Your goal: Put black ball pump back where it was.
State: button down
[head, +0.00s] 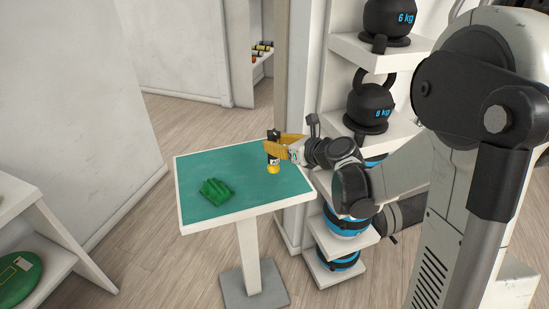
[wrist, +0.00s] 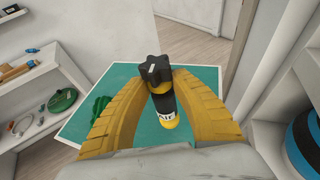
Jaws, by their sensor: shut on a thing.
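The black ball pump (head: 272,157) has a black body and a yellow lower end. My gripper (head: 274,145) has yellow fingers shut on it, above the right part of a small white table with a green top (head: 225,173). I cannot tell whether the pump's lower end touches the table top.
A green lumpy object (head: 216,192) lies on the table's left part. A white rack with kettlebells (head: 370,103) and blue-black balls (head: 346,224) stands right of the table. White shelves (wrist: 35,75) with small items stand at left. Open floor lies beyond the table.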

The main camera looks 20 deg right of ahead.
aim_at(275, 164)
notch_tip(275, 164, down, 4)
jog(key=shift+f+b, duration=0.1)
jog(key=shift+b, duration=1)
jog(key=shift+a, duration=0.1)
jog(key=c, duration=1.2)
grip_release()
jog(key=shift+o, duration=0.2)
